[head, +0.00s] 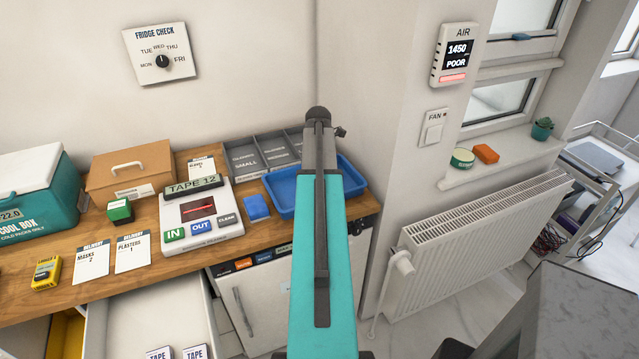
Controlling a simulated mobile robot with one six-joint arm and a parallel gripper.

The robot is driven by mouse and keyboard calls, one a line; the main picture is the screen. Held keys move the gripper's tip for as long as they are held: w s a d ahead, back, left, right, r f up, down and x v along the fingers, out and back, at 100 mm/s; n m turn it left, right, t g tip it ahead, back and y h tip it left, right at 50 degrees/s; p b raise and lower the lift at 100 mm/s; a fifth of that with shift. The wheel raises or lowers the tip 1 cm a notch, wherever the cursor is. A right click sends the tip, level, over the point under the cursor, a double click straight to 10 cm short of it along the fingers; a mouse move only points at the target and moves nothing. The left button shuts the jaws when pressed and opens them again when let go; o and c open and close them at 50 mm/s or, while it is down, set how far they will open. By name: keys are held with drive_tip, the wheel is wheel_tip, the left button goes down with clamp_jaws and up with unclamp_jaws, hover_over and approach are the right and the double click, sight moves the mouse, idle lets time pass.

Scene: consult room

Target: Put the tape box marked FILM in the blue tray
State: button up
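Two white boxes or cards marked TAPE, a left one (160,353) and a right one (195,352), show at the bottom edge in an open white drawer (135,300). The frame cuts them off below that word, so I cannot tell whether either is marked FILM. The blue tray (280,202) lies on the wooden counter, partly hidden by my arm. I see no items in its visible part. My teal and dark arm rises through the middle of the picture. My gripper's fingers do not show.
Grey bins (245,155) stand behind. A cool box (35,190) is far left, a radiator (480,240) right.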

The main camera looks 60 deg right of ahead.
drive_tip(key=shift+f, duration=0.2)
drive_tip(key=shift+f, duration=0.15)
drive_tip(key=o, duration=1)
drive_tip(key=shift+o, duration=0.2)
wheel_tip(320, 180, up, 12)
drive_tip(key=b, duration=0.3)
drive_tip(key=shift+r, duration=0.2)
idle(0.6)
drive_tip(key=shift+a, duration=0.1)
